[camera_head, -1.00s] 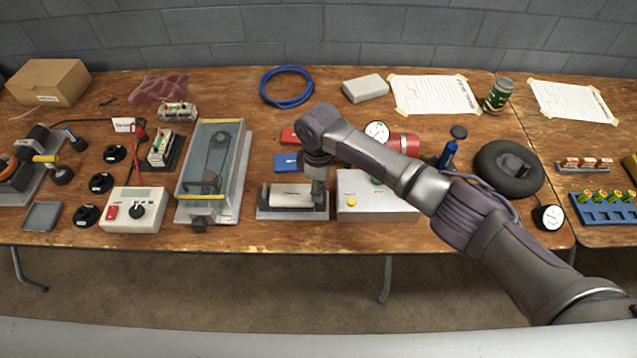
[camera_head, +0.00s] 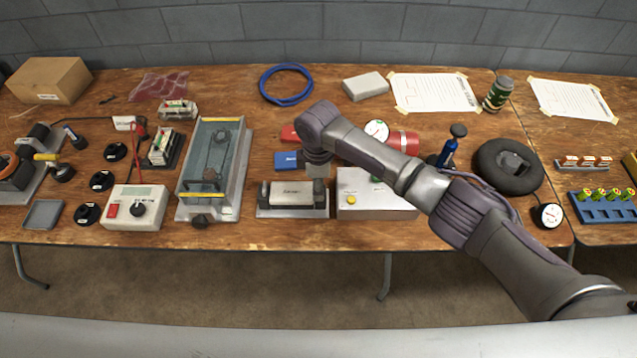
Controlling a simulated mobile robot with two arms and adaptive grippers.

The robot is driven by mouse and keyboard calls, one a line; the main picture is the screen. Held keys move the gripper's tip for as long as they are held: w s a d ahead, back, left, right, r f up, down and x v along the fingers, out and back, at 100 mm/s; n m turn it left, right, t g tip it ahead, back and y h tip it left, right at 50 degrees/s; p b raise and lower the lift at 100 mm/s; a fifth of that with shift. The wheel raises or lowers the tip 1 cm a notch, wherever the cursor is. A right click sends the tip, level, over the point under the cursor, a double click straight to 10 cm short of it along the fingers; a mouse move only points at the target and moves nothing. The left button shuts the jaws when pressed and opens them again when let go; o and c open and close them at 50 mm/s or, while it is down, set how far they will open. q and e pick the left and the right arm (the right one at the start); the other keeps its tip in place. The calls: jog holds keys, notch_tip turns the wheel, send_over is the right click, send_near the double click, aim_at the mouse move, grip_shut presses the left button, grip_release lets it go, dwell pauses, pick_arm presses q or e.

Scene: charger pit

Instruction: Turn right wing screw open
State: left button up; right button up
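A grey metal fixture (camera_head: 292,213) holds a pale block (camera_head: 292,193) near the table's front edge, in the middle of the view. Dark end pieces stand at both ends of the block. The wing screws are too small to make out. My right gripper (camera_head: 317,170) points down just behind and above the fixture's right end, apart from it as far as I can see. The wrist covers most of it, so its fingers do not show clearly. My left gripper is out of view.
A white box with a yellow button (camera_head: 352,201) stands close to the right of the fixture. A blue block (camera_head: 286,161) lies behind it, and a belt unit with a clear cover (camera_head: 212,170) stands to the left. My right arm crosses above the box.

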jog(key=shift+o, duration=0.6)
jog(key=shift+r, duration=0.15)
notch_tip(320, 180, up, 12)
jog(key=shift+f, duration=0.2)
